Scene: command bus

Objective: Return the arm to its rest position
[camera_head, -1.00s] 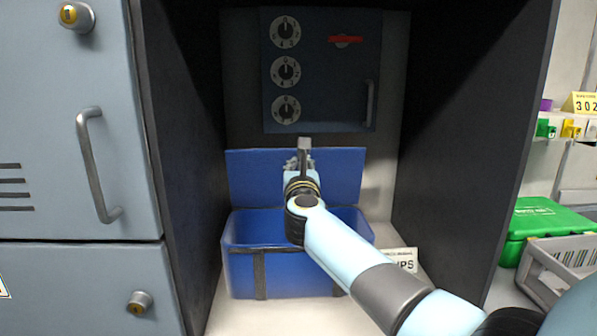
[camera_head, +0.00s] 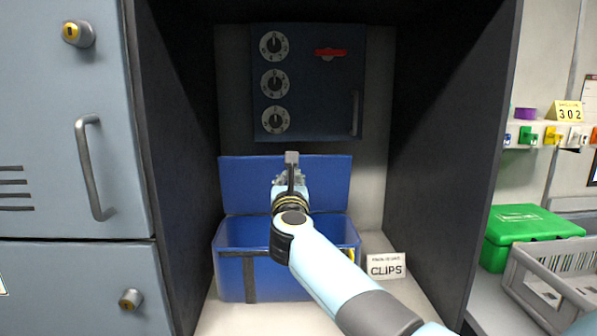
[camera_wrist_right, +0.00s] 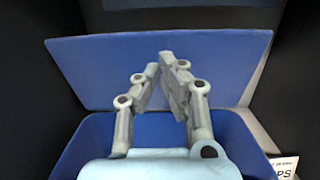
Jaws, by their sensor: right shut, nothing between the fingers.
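My right arm (camera_head: 335,275) comes in from the lower right and reaches into a dark cabinet bay. Its gripper (camera_head: 291,160) is over an open blue box, in front of the box's raised lid. In the right wrist view the gripper (camera_wrist_right: 165,62) has its fingertips together, with nothing between them. The blue box (camera_head: 230,275) stands on the bay floor, its lid (camera_head: 245,185) upright at the back. The arm hides part of the box's inside. My left gripper is not in view.
Dark side walls (camera_head: 440,140) flank the bay. A dark blue panel (camera_head: 310,100) with three dials and a red switch is behind. A CLIPS card (camera_head: 386,266) stands right of the box. A green case (camera_head: 530,232) and grey crate (camera_head: 560,280) are outside, right.

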